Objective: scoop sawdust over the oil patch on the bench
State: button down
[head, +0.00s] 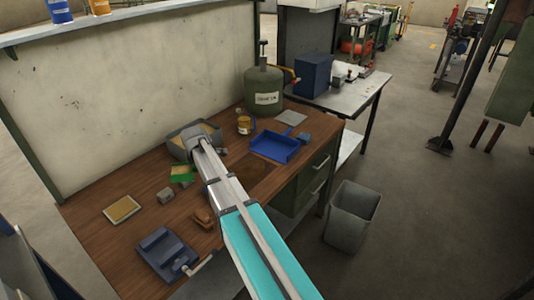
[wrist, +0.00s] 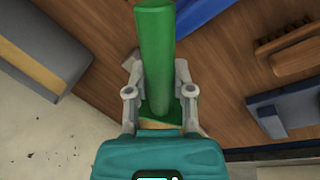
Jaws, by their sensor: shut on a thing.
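My gripper (wrist: 156,95) is shut on the green scoop (wrist: 155,50), whose long handle stands between the two fingers in the wrist view. In the head view my arm covers most of the gripper, and a green piece with a yellow area (head: 182,173) shows just left of the arm. A grey tub (head: 178,146) with tan sawdust stands at the back of the bench, partly behind the arm end. The dark oil patch (head: 247,178) lies on the wooden bench (head: 95,235), right of the arm. I cannot tell whether the scoop holds sawdust.
A grey bin (head: 352,215) stands on the floor.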

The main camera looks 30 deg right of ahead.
jog(key=s+d+f+b, duration=0.1)
jog(key=s+d, duration=0.1)
jog(key=d, duration=2.5)
jog(key=shift+s+f, duration=0.15)
jog(key=shift+s, duration=0.2)
jog(key=shift+h, duration=0.3)
jog(key=a+g+h, duration=0.1)
jog(key=h, duration=0.1)
jog(key=w+a+r+h+b, duration=0.1)
jog(key=h, duration=0.1)
jog(key=shift+r+n+g, duration=0.15)
jog(key=shift+n+g, duration=0.15)
jog(key=shift+g, duration=0.1)
jog(key=shift+s, duration=0.1)
jog(key=shift+a+r+h, duration=0.15)
jog(key=shift+r+h, duration=0.05)
jog(key=shift+h, duration=0.2)
